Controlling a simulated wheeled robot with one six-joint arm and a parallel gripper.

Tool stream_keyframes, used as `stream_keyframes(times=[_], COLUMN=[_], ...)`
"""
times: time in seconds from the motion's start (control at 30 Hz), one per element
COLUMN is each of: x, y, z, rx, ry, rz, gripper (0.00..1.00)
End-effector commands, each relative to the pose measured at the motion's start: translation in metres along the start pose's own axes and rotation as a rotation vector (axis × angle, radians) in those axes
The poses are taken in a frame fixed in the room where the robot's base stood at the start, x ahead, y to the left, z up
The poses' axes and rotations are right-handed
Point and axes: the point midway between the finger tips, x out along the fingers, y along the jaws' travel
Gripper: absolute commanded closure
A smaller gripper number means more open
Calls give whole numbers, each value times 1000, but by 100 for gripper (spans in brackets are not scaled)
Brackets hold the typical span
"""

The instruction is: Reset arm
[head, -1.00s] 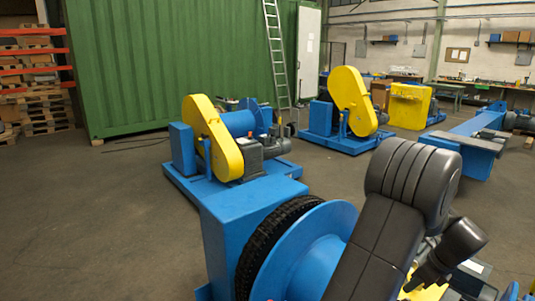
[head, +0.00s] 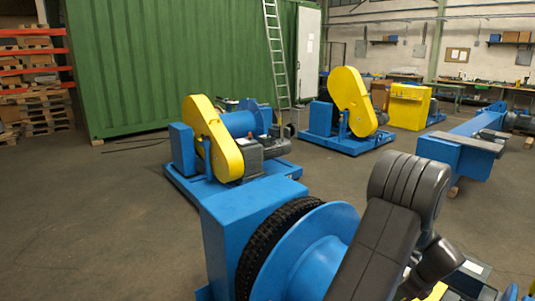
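My dark grey arm rises from the lower right of the head view, with its elbow joint near the right middle. A further part of the arm points downward beside it. My gripper is not visible in the head view. In front of the arm stands a blue machine (head: 247,222) with a large blue disc (head: 303,252) and a black chain (head: 262,245) running around the disc's left side. The arm hides the disc's right part. I cannot tell whether the arm touches the machine.
Two more drives with yellow guards stand on blue bases behind, one at the centre left (head: 212,140) and one at the back (head: 352,102). A blue beam (head: 462,148) stands at right. A green container (head: 170,60) and ladder (head: 275,50) are behind. Grey floor (head: 90,220) is open at left.

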Motion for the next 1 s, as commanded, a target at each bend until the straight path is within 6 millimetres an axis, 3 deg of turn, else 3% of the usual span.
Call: stream_keyframes(times=[0.5, 1.0], x=[3, 2], y=[-1, 0], z=[0, 0], rx=[-452, -552], ry=[-1, -1], rz=[187, 229], gripper=[69, 69])
